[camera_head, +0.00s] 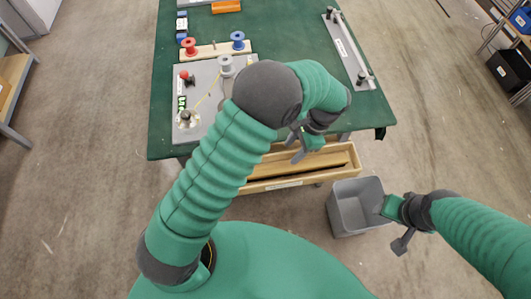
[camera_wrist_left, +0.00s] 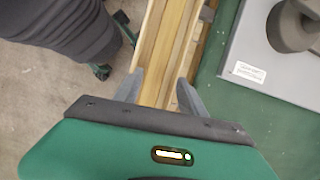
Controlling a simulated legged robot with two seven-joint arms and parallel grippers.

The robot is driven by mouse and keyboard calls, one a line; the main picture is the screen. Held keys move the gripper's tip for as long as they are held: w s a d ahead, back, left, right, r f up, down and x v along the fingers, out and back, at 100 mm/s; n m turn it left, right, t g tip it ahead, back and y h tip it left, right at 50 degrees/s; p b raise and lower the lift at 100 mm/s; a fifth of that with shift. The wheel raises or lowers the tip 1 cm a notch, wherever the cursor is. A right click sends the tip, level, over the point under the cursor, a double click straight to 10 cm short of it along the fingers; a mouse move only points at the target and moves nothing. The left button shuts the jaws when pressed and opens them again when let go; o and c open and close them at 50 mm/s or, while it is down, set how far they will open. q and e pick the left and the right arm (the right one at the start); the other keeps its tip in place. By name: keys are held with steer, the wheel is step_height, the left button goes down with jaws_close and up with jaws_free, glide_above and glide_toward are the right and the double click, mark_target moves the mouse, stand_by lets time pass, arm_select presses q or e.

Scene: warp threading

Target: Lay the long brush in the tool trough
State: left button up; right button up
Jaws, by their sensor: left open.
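The wooden tool trough (camera_head: 285,184) hangs along the near edge of the green table, with a label on its front. A long dark strip shows inside it; I cannot tell whether this is the brush or shadow. I cannot make out the long brush for sure in either view. My left gripper (camera_head: 298,149) is above the trough. In the left wrist view my left gripper (camera_wrist_left: 158,88) is open, its fingers apart with the trough's wooden strips (camera_wrist_left: 158,50) beyond them.
A grey open bin (camera_head: 345,212) stands on the floor right of the trough. The green table (camera_head: 290,40) carries a grey board (camera_head: 205,82) with spools and a grey bar fixture (camera_head: 348,50). My left arm hides part of the board. The table's middle right is clear.

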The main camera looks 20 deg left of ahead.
arm_select(q)
steer(key=s+a+r+n+t+h, duration=0.3)
steer(key=s+a+r+n+t, duration=0.2)
steer(key=s+a+r+n, duration=0.3)
steer(key=s+a+n, duration=0.1)
steer(key=s+n, duration=0.1)
steer(key=s, duration=0.1)
steer(key=shift+s+a+r, duration=0.15)
steer(key=shift+s+a, duration=0.05)
stand_by(0.4)
